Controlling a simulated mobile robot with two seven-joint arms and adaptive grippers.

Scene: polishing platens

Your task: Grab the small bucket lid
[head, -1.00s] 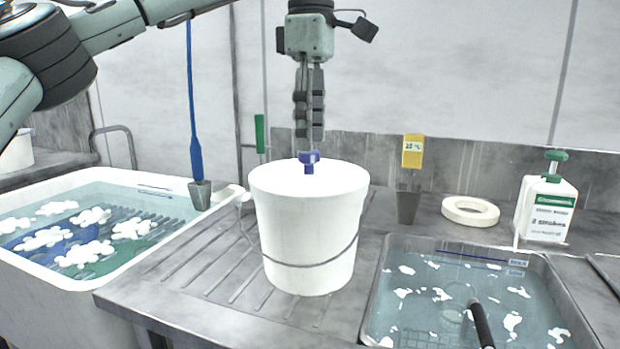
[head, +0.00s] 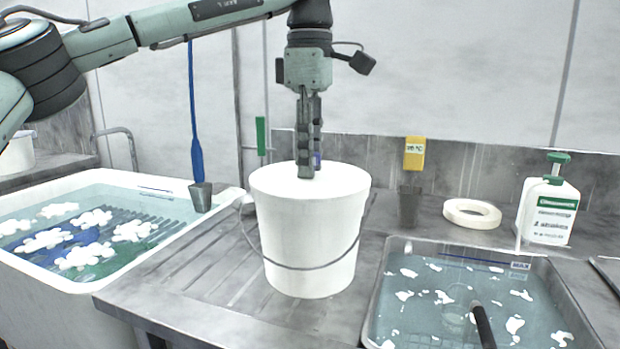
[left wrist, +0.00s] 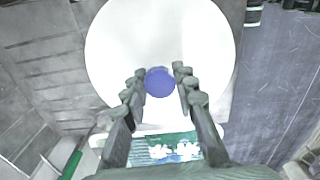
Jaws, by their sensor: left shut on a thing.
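The small bucket lid (head: 345,178) is white and round and sits level on top of the white bucket (head: 308,245). A blue knob (left wrist: 159,82) stands at its middle. In the head view, the knob is mostly hidden behind my left gripper (head: 308,172), which points straight down at the lid. In the left wrist view, the gripper's two dark fingers (left wrist: 160,86) are on either side of the knob, shut on it. The lid shows no visible gap from the bucket. My right gripper is not in view.
A sink with water and white floating pieces (head: 215,200) is on the left. A metal basin of water (head: 385,300) is at the front right.

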